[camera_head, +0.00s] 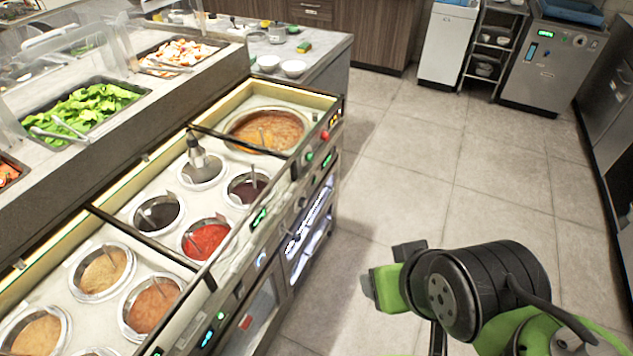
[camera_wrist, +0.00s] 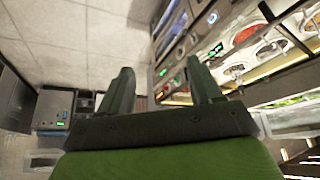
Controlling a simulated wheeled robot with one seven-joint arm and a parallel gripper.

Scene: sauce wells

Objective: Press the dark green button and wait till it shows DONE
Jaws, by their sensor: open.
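My gripper (camera_wrist: 161,78) is open, with two dark fingers apart and nothing between them in the wrist view. In the head view my wrist hangs over the floor to the right of the sauce counter, apart from its front panel. A small round green button (camera_head: 309,157) sits on the counter's front panel, near a red button (camera_head: 324,134). I cannot tell for certain which button is the dark green one, and I cannot read DONE on any display.
The sauce counter (camera_head: 220,290) with several round wells fills the left. A steel machine (camera_head: 548,75) with a lit display stands at the back right, beside a shelf rack (camera_head: 490,45) and a white cabinet (camera_head: 446,45). The tiled floor (camera_head: 450,180) between is clear.

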